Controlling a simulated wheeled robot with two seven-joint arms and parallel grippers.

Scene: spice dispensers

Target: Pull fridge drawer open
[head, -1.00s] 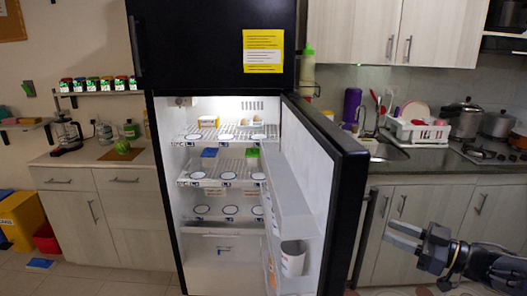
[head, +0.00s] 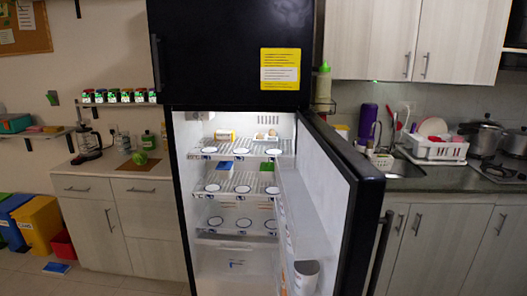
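The fridge drawer (head: 231,262) is the white front at the bottom of the open fridge compartment, with a small blue mark on it. It looks shut, and its right part is hidden behind the open door. The fridge door (head: 345,185) stands wide open to the right, with its dark handle (head: 380,252) on the outer edge. Neither of my grippers is in view.
White shelves (head: 205,187) above the drawer hold plates, eggs and small boxes. A cup (head: 306,276) sits in the door's lower shelf. Counters stand on both sides. Yellow (head: 36,226) and red (head: 62,245) bins stand at the left.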

